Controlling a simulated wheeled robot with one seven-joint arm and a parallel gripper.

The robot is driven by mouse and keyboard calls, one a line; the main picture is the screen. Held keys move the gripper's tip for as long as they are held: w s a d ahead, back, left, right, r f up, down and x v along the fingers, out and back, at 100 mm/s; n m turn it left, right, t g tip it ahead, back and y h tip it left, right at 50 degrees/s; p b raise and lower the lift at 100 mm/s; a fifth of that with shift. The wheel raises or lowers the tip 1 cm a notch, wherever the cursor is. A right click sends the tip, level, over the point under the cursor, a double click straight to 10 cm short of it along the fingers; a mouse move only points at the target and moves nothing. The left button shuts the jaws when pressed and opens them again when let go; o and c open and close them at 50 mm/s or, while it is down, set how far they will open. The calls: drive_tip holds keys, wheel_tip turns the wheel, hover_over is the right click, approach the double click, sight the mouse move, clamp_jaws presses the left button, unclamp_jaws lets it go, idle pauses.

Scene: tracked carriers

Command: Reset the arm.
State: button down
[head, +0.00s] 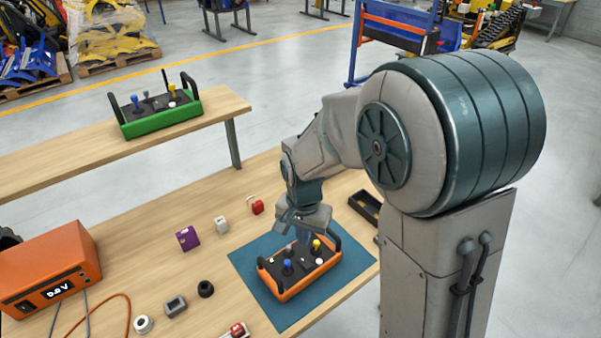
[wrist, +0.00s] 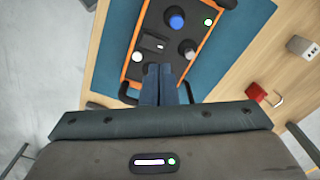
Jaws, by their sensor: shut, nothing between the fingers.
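An orange control box (head: 284,294) with a black top lies on a blue mat (head: 253,277) on the front bench. It carries a blue-topped stick (head: 287,266), a yellow-topped stick (head: 316,244) and a white round button (head: 319,261). The wrist view shows the blue knob (wrist: 175,19), a grey knob (wrist: 188,48), a small black switch (wrist: 154,43), a white button (wrist: 137,57) and a small green-lit spot (wrist: 208,21). My gripper (wrist: 164,72) is shut and empty above the box's edge; the head view shows it (head: 303,236) over the box's far side. The yellow stick is not visible in the wrist view.
A green control box (head: 160,120) stands on the back bench. Bare wood lies left of the mat.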

drive_tip(key=s+d+r+n+t, duration=0.3)
drive_tip(key=s+d+r+n, duration=0.2)
drive_tip(key=s+d+r, duration=0.7)
drive_tip(key=shift+s+r, duration=0.2)
drive_tip(key=shift+s, duration=0.2)
drive_tip(key=shift+a, duration=0.1)
